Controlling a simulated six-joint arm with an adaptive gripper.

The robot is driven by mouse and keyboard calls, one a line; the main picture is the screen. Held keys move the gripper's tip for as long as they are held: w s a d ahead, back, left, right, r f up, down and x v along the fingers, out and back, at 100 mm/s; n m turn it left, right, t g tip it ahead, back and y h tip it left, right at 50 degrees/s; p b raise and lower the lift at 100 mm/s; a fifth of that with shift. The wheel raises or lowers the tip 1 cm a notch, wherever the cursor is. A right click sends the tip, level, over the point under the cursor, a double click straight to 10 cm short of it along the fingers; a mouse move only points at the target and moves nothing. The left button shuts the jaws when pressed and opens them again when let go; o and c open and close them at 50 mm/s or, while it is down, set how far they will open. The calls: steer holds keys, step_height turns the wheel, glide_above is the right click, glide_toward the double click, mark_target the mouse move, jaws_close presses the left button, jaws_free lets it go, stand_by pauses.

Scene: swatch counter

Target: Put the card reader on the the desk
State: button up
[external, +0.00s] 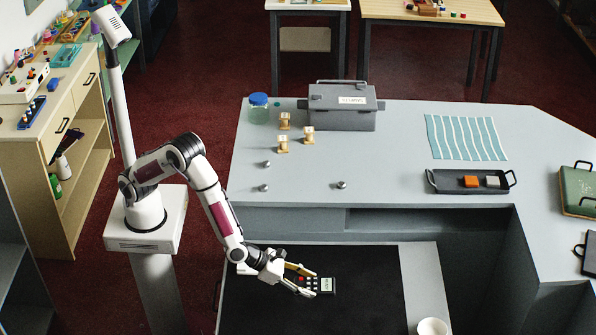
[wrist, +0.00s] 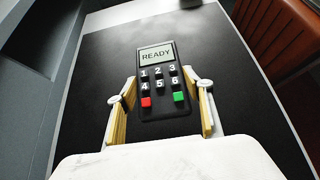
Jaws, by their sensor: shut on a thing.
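The large grey desk (external: 385,150) stands higher, behind and to the right.
On the grey desk are a grey box (external: 342,112), a blue-lidded jar (external: 259,108), small wooden items, metal knobs, a striped cloth (external: 466,138) and a dark tray (external: 450,183). Its middle has free room. A white cup (external: 432,327) stands at the bottom right.

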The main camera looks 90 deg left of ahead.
mark_target(308, 294)
steer(key=shift+f, duration=1.65)
steer(key=shift+f, duration=0.1)
steer(key=shift+f, duration=1.8)
steer(key=shift+f, duration=0.1)
steer(key=o, duration=1.5)
steer(key=shift+v, duration=6.05)
